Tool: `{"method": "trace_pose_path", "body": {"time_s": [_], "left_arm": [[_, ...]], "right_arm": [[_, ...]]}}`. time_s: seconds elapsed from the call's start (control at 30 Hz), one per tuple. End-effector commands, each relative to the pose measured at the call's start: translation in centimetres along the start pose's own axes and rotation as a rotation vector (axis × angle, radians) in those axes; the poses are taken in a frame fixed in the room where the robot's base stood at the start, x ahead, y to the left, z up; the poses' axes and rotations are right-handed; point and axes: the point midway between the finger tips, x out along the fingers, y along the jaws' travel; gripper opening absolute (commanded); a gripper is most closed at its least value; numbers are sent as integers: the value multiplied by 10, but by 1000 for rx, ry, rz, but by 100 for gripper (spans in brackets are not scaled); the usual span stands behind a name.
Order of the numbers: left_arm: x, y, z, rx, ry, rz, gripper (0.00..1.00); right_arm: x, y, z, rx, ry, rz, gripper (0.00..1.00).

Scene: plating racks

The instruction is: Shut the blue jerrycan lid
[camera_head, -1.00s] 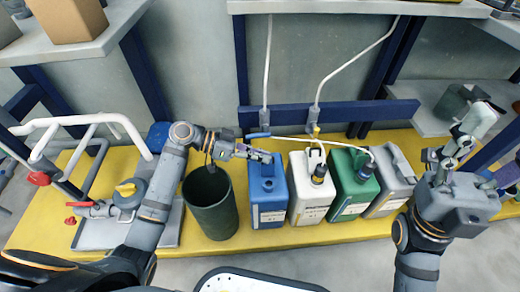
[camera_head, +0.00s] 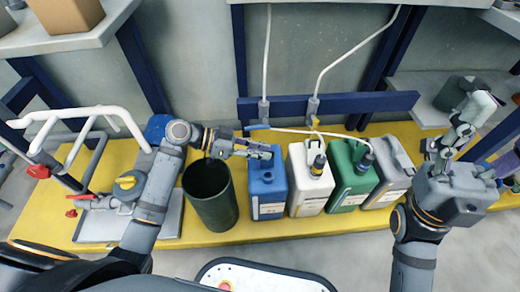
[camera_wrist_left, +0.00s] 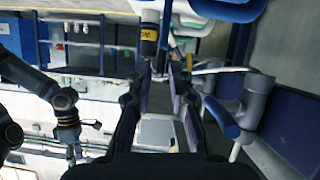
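The blue jerrycan (camera_head: 267,200) stands upright on the yellow bench, left of the white one. A small dark round part (camera_head: 268,178) shows on its top; I cannot tell how its lid sits. My left gripper (camera_head: 262,151) is above the back of its top, fingers pointing right. I cannot tell whether it touches the can. In the left wrist view the left gripper (camera_wrist_left: 162,75) has its two fingers apart with nothing between them. My right gripper (camera_head: 482,145) is at the far right, away from the blue jerrycan, with its fingers spread.
White (camera_head: 308,190), green (camera_head: 352,190) and grey (camera_head: 395,180) jerrycans stand in a row to the right. A dark open bin (camera_head: 211,205) stands close on the left. A blue rail (camera_head: 350,103) and thin pipes (camera_head: 265,55) are behind.

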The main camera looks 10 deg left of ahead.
Motion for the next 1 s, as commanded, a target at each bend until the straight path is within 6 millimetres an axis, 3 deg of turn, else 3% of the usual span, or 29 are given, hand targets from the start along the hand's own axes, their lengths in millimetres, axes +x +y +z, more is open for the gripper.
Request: {"method": "trace_pose_path", "body": {"time_s": [0.43, 0.8, 1.0], "left_arm": [[-8, 0, 0, 3, -2, -1, 30], [-81, 0, 2, 0, -10, -1, 30], [-109, 0, 2, 0, -5, -1, 30]], "right_arm": [[0, 0, 0, -1, 2, 2, 56], [0, 0, 0, 0, 1, 0, 56], [0, 0, 0, 0, 0, 0, 56]]}}
